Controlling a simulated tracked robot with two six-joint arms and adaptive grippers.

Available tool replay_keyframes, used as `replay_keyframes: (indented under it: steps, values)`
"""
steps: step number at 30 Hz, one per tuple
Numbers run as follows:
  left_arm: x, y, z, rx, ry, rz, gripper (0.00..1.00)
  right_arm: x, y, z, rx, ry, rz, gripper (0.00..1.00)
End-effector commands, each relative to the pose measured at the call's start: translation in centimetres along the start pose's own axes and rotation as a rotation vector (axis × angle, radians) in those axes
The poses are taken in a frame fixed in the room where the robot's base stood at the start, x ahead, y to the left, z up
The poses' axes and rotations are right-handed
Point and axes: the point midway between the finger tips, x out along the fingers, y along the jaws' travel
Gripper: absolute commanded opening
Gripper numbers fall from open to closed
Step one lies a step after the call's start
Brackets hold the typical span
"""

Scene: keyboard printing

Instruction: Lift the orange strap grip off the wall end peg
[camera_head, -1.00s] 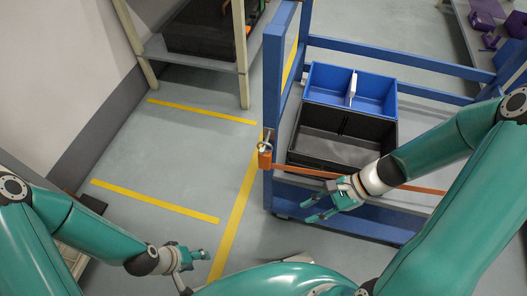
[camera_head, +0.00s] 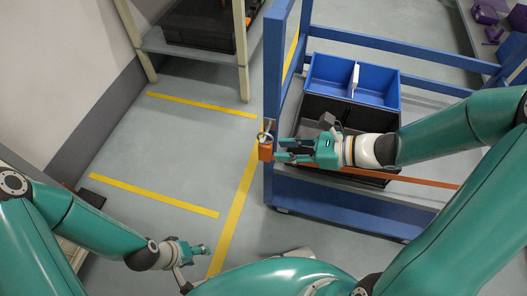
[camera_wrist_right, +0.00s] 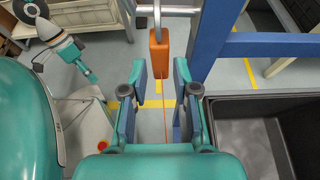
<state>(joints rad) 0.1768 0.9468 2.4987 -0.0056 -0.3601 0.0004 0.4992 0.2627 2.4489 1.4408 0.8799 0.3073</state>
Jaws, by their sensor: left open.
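The orange strap grip (camera_head: 265,152) hangs at the metal peg (camera_head: 266,138) on the blue cart's left end post. In the right wrist view the grip (camera_wrist_right: 159,53) hangs below a silver metal loop (camera_wrist_right: 157,12). My right gripper (camera_head: 282,151) is open beside the grip, its fingers pointing left at it. In the wrist view the grip shows just beyond the gap between the open fingertips (camera_wrist_right: 160,80), not clasped. The orange strap (camera_head: 420,181) runs along the cart's front, partly hidden by my right arm. My left gripper (camera_head: 202,249) is open and empty, low over the floor.
The blue cart post (camera_head: 274,80) stands close to the right gripper. A blue bin (camera_head: 378,88) and a black bin (camera_head: 318,106) sit in the cart. A shelf (camera_head: 190,48) stands at the back left. The floor left of the cart is clear.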

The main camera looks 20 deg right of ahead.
Motion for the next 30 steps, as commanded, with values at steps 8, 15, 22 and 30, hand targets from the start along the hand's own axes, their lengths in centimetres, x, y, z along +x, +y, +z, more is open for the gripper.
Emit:
replay_keyframes:
  steps: [8,15,22,30]
  values:
    - [0.8,-0.3,0.0,0.000,0.000,0.000,0.52,2.2,0.0,0.2,-0.003,0.000,0.005,0.29]
    - [1.9,-0.7,0.0,0.000,0.000,0.000,0.52,5.3,-0.1,0.5,-0.001,0.001,0.004,0.29]
    - [1.9,-0.7,0.0,0.000,0.000,0.000,0.52,5.8,-0.1,0.7,-0.001,0.001,0.002,0.29]
    - [1.9,-0.7,0.0,0.000,0.000,0.000,0.52,5.8,-0.1,0.7,-0.001,0.001,0.002,0.00]
